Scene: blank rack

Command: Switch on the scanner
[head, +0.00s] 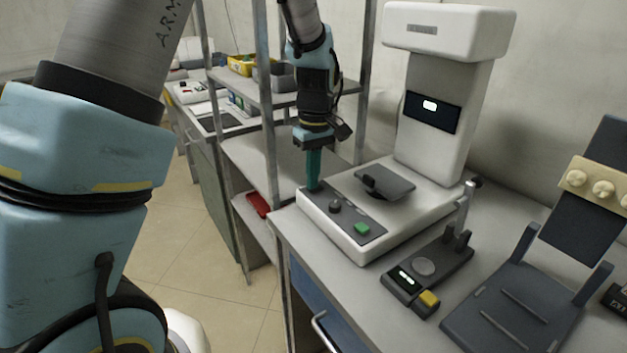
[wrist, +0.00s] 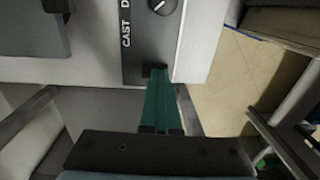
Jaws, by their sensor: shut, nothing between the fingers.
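The scanner is a white machine with a flat base (head: 425,207) and a tall column with a wide head. A small dark screen (head: 432,110) on its column shows a lit white patch. A dark control panel (head: 347,219) on the base bears a round knob (head: 335,206) and a green button (head: 362,229). My gripper (head: 313,187) is shut and empty, its teal fingers pointing down at the panel's far left end. In the wrist view the fingertips (wrist: 160,82) meet or overlap a small black part (wrist: 155,70) beside the knob (wrist: 163,5); contact is unclear.
A small grey device (head: 427,275) with a yellow button and a dark stand (head: 520,315) sit to the scanner's right on the bench. A metal rack (head: 270,95) with bins stands behind my gripper. Open tiled floor (head: 200,240) lies left of the bench.

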